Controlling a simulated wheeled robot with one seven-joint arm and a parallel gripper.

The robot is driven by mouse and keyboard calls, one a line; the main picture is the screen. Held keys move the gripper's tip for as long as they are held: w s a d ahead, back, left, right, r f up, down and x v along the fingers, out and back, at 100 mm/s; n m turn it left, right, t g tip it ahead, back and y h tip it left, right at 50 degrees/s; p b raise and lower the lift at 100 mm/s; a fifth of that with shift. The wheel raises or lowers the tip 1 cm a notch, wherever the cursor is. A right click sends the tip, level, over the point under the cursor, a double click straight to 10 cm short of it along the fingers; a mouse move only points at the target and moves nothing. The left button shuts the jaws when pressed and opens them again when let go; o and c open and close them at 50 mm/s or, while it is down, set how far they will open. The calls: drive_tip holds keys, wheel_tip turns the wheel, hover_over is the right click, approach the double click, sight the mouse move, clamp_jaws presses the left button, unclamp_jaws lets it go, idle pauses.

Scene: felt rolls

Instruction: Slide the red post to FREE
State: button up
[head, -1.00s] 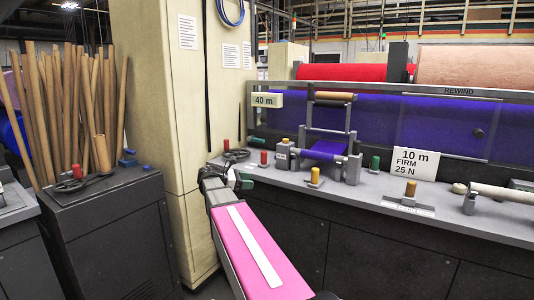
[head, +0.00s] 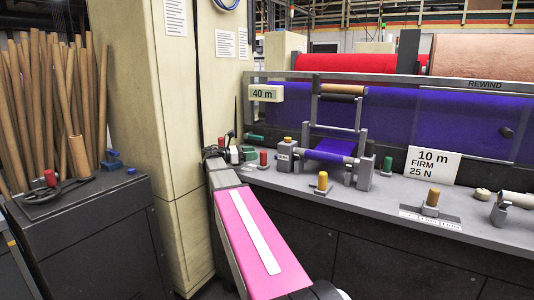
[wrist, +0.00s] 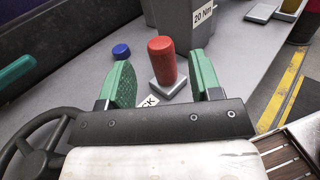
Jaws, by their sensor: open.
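The red post (wrist: 162,60) stands upright on a small grey square base in the wrist view. It also shows in the head view (head: 264,157), on the grey bench just right of my gripper. My gripper (wrist: 164,72) is open, with a green finger on each side of the post and a visible gap to both. In the head view my gripper (head: 243,155) is small, at the bench's left end. A white label (wrist: 148,102) below the post reads "CK"; the rest of it is hidden behind my gripper. No FREE mark is readable.
A grey block (wrist: 185,20) marked 20 Nm stands close behind the post. A blue knob (wrist: 121,50) lies left of it, and a black handwheel (wrist: 38,150) is at lower left. A cream pillar (head: 150,120) rises left of the bench.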

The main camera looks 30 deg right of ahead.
hover_over(267, 165)
idle(0.3)
clamp_jaws()
drive_tip(key=s+a, duration=0.2)
drive_tip(key=a, duration=0.2)
drive_tip(key=shift+s+a, duration=0.25)
drive_tip(key=shift+s, duration=0.15)
unclamp_jaws()
drive_tip(key=shift+a, duration=0.1)
drive_tip(key=v, duration=1)
drive_tip(key=shift+a, duration=0.35)
